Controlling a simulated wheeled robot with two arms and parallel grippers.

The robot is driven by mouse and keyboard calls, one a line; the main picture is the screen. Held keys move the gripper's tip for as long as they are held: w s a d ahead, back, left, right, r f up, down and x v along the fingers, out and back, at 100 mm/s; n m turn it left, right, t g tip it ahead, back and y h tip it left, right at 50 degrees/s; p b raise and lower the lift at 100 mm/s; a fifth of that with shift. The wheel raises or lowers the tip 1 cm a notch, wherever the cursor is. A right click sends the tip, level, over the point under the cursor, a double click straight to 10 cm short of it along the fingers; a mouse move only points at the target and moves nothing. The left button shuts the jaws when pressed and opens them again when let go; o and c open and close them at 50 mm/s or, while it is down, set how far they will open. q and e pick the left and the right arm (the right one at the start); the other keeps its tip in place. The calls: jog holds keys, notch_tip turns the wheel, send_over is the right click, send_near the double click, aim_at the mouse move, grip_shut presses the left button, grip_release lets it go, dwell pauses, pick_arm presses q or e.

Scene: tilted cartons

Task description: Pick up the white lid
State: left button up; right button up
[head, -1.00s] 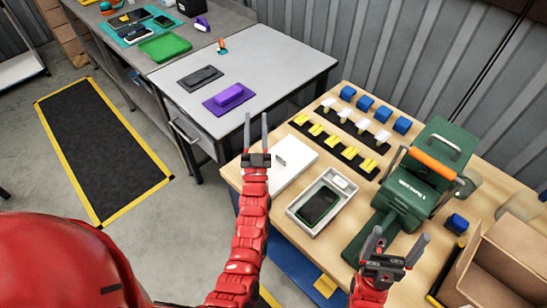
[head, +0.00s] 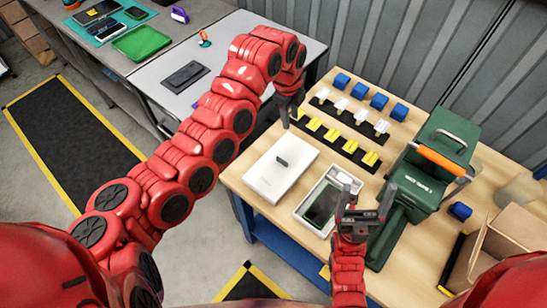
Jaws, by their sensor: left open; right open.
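The white lid (head: 266,183) lies flat on the wooden table in the head view, with a small dark tab or handle on top. My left gripper (head: 287,124) points down near the lid's far edge; it is open, though the arm partly hides its jaws. I cannot tell its exact height over the table. An open white box (head: 303,212) with a dark phone (head: 322,203) in it sits right of the lid. My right gripper (head: 363,198) is open and empty, over the right side of that box, in front of the green machine.
A green machine (head: 432,165) with an orange handle stands on the right. Yellow and white parts on black strips (head: 335,136) and several blue blocks (head: 378,101) lie behind the lid. An open carton (head: 510,240) is at the right edge. A grey table (head: 220,60) stands behind left.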

pick_arm(q)
jog(key=s+a+m+y, duration=0.1)
jog(key=s+a, duration=0.1)
jog(key=p, duration=0.4)
send_over(282, 160)
jog(key=shift+g, duration=0.4)
jog(key=f, duration=1.1)
jog(key=shift+w+a+f, duration=0.15)
jog(key=shift+w+f, duration=0.05)
jog(key=shift+w, duration=0.2)
jog(key=shift+f+p, duration=0.25)
jog(key=shift+p, duration=0.2)
jog(key=f, duration=0.1)
jog(key=f+p, duration=0.1)
jog(key=f, duration=0.1)
jog(key=shift+s+d+f+p, duration=0.2)
jog(key=shift+s+f+p, duration=0.05)
jog(key=shift+s+p, duration=0.1)
jog(key=shift+w+f, duration=0.1)
jog(key=shift+f, duration=0.6)
jog(key=shift+c, duration=0.3)
grip_shut()
